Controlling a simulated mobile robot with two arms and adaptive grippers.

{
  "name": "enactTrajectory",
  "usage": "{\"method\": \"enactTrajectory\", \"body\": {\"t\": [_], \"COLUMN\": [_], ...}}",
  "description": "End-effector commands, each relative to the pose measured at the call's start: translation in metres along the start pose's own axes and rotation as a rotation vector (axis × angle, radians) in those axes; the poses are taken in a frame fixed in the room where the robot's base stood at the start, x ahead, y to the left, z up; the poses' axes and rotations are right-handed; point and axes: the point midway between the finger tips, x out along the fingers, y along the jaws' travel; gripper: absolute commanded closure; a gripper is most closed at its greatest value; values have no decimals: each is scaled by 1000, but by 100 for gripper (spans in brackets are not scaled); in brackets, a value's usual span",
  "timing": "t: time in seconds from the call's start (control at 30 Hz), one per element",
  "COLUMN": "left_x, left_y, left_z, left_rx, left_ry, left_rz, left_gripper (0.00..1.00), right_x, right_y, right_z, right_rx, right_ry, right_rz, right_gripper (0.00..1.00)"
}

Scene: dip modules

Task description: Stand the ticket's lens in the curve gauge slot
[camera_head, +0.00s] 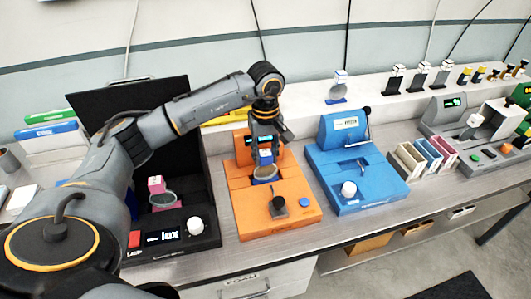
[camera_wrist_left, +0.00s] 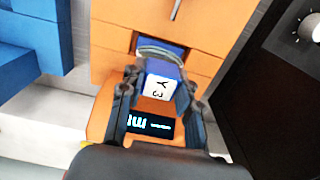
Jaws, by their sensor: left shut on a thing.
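My left gripper (camera_head: 265,142) reaches down over the orange device (camera_head: 285,222) and is shut on the tag of a lens (camera_head: 265,174). In the left wrist view the two fingers (camera_wrist_left: 160,92) flank a blue block with a white label reading "Y 3" (camera_wrist_left: 158,86). The lens's curved glass edge (camera_wrist_left: 162,48) lies beyond the block, at a dark slot opening in the orange device. I cannot tell whether the lens is seated in the slot. A lit "mm" display (camera_wrist_left: 150,123) shows below the fingers. The ticket cannot be made out. My right gripper is not in view.
A black lux device (camera_head: 175,240) with a pink-tagged lens (camera_head: 157,184) stands left. A blue device (camera_head: 350,175) stands right. Farther right are several upright coloured slabs (camera_head: 425,158) and a grey machine (camera_head: 465,125). Several small parts line the back shelf (camera_head: 310,110).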

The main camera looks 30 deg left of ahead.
Motion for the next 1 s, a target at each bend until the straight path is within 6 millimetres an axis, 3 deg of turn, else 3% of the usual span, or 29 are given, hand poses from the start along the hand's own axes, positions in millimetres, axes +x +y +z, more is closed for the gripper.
{"method": "enactTrajectory", "body": {"t": [0.1, 0.13, 0.23, 0.67, 1.0], "left_x": [3, 2, 2, -7, -77], "left_y": [0, 0, 0, 1, 1], "left_z": [0, 0, 0, 0, -1], "left_rx": [0, 0, 0, 1, 1], "left_ry": [0, 0, 0, 2, 4], "left_rz": [0, 0, 0, 4, 6], "left_gripper": [100, 63, 44, 44, 44], "right_x": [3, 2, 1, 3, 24], "right_y": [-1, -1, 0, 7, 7], "right_z": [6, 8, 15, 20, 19], "right_rx": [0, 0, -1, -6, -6], "right_ry": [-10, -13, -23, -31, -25], "right_rz": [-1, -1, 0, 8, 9], "right_gripper": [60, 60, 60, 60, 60]}}
